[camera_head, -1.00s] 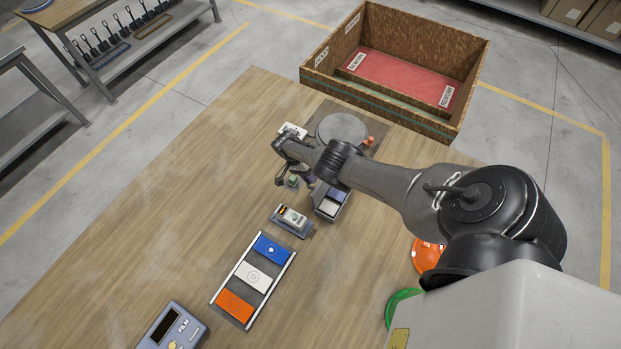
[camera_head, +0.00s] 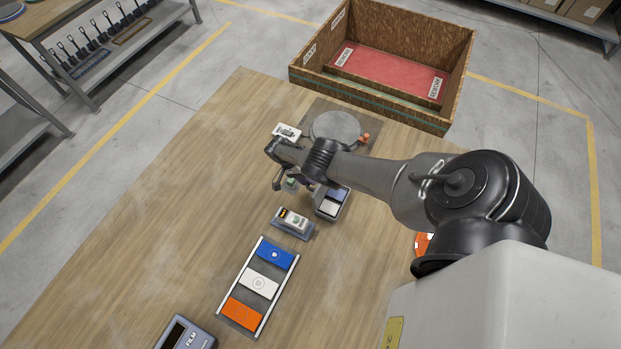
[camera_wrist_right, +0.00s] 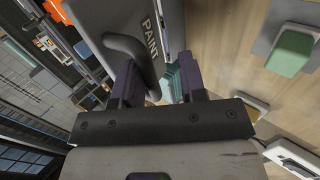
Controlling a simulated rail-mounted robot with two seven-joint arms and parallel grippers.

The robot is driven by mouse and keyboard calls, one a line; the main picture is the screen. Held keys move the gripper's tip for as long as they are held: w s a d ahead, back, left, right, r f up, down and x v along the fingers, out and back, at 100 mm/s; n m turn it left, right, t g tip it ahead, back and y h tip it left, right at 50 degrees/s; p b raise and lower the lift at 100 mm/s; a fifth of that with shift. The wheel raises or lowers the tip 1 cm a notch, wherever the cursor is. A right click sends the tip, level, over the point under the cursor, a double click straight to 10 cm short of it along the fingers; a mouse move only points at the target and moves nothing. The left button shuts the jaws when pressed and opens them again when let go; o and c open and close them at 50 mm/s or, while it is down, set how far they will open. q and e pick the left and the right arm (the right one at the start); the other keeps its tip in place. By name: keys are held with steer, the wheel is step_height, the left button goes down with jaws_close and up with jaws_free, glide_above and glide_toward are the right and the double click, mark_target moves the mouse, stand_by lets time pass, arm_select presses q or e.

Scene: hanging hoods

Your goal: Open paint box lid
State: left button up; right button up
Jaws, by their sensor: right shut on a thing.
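The paint box (camera_head: 333,208) is a small grey box on the wooden table, partly behind my right arm in the head view. Blue and white parts show inside it, so its top is at least partly uncovered. In the right wrist view, a dark grey panel (camera_wrist_right: 160,45) marked PAINT, with a thick rounded handle (camera_wrist_right: 128,48), stands close to the fingers. My right gripper (camera_wrist_right: 160,82) is shut on this handle; the exact contact is partly hidden. In the head view this gripper (camera_head: 304,183) is at the box's left side, mostly hidden. My left gripper is out of view.
A grey device (camera_head: 293,223) lies just in front of the box. A rack of blue, white and orange blocks (camera_head: 259,283) is nearer. A round grey plate (camera_head: 336,127) lies behind my arm, before a wooden crate (camera_head: 440,125). The table's left side is clear.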

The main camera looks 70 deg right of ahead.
steer(key=shift+o, duration=0.9)
steer(key=shift+w+a, duration=0.15)
steer(key=shift+w, duration=0.3)
steer(key=shift+r, duration=0.1)
steer(key=shift+s, duration=0.1)
steer(key=v, duration=1.3)
steer(key=shift+r, duration=0.35)
